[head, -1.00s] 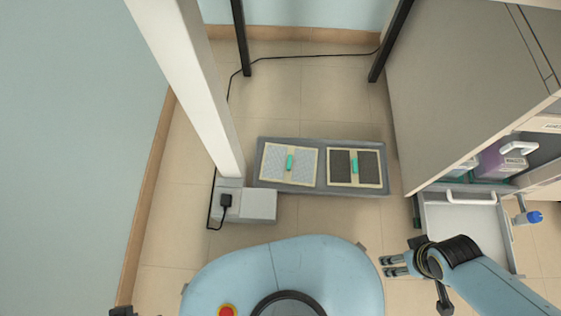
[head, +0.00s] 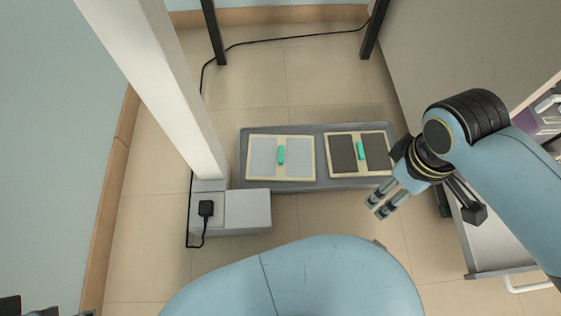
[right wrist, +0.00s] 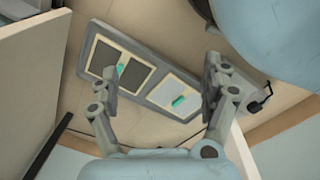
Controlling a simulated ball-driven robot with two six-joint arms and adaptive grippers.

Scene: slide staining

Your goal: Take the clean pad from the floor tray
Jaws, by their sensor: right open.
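The floor tray (head: 320,130) is long, grey and shallow, and holds two cream-framed pads side by side. The clean pad (head: 262,158), pale grey with a green handle in its middle, lies in the left half. The dark-faced pad (head: 344,154), also green-handled, lies in the right half. The right wrist view shows the pale pad (right wrist: 170,92) and the dark pad (right wrist: 105,57) between and beyond my fingers. My right gripper (head: 378,206) is open and empty, just in front of the tray's right end. Dark parts at the lower left corner may be my left gripper; its jaws are unclear.
A white post (head: 150,80) and a grey box (head: 245,209) with a black plug stand at the tray's left. A cabinet (head: 470,50) with an open drawer (head: 480,240) is on the right. A black cable (head: 290,40) runs along the floor behind.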

